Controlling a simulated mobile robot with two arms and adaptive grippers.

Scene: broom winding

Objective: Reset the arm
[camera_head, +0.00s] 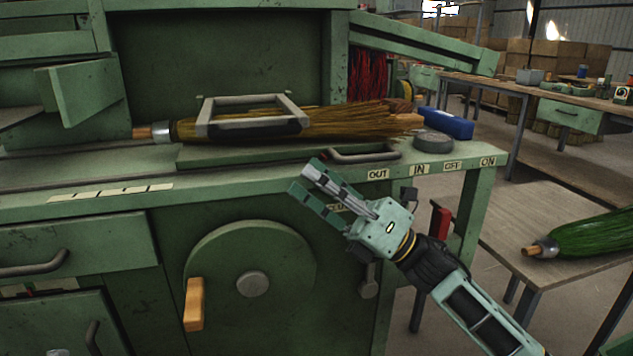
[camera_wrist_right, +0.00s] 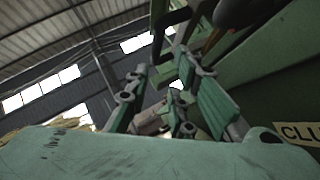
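My right gripper (camera_head: 306,178) is in front of the green machine's front edge, its fingers pointing up and left. Its two fingers are apart with nothing seen between them; the wrist view shows the same gap (camera_wrist_right: 162,78). A straw broom (camera_head: 330,122) lies on the machine top (camera_head: 110,165), its handle end to the left, beyond the gripper. A grey metal frame (camera_head: 252,101) lies across the broom. The gripper does not touch the broom or frame. My left gripper is not in view.
A wheel (camera_head: 250,260) with an orange handle (camera_head: 194,304) is on the machine front. Labels OUT, IN and ON line its right edge. A blue box (camera_head: 447,124) and grey disc (camera_head: 434,140) sit at the right end.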

